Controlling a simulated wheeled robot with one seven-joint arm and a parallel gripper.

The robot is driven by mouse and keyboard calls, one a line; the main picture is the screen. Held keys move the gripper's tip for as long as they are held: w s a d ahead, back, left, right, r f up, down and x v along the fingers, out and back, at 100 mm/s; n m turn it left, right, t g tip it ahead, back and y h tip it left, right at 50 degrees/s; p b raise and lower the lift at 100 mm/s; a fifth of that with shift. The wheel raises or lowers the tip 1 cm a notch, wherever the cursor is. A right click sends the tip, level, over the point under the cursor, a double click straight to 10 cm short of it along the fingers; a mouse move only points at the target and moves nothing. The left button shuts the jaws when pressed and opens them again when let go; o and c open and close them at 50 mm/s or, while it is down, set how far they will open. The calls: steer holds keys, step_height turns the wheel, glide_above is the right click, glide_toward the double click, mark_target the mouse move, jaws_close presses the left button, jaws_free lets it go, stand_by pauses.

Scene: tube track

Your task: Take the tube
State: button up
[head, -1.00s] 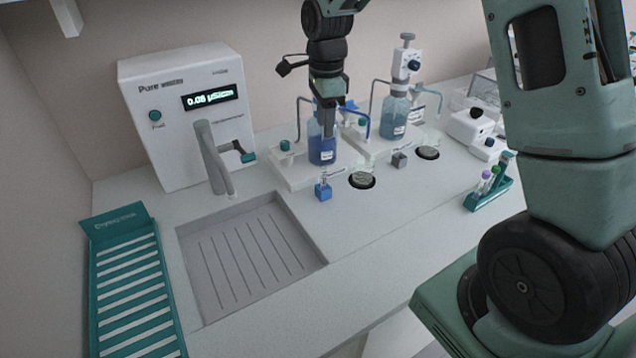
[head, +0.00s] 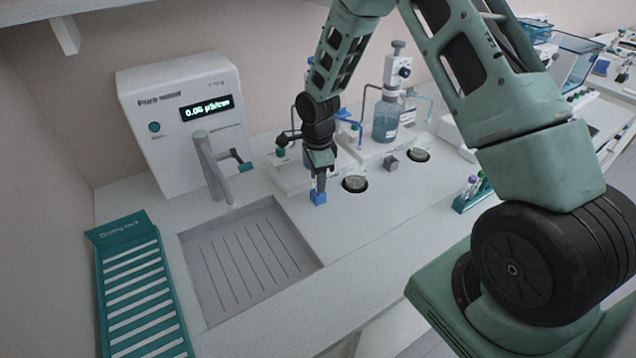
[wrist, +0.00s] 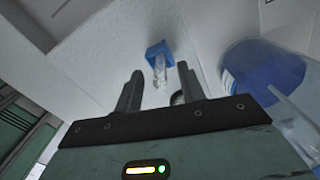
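A small blue block (head: 318,198) stands on the counter right of the sink. In the wrist view the blue block (wrist: 158,48) has a clear tube (wrist: 160,70) in it, beyond and between my fingertips. My gripper (wrist: 159,80) is open, with one finger on each side of the tube's line and a gap to both. In the head view my gripper (head: 319,180) is just over the block and hides the tube there.
A blue bottle (wrist: 265,75) is close to the right of my gripper. A teal tube rack (head: 460,204) is farther right. The sink (head: 250,255) and drying rack (head: 140,290) are left.

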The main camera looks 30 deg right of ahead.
steer(key=shift+f, duration=0.8)
steer(key=c, duration=0.8)
steer(key=shift+c, duration=0.2)
step_height(320, 180, up, 10)
steer(key=b, duration=0.3)
steer(key=shift+f, duration=0.2)
steer(key=shift+r, duration=0.25)
steer(key=shift+s, duration=0.1)
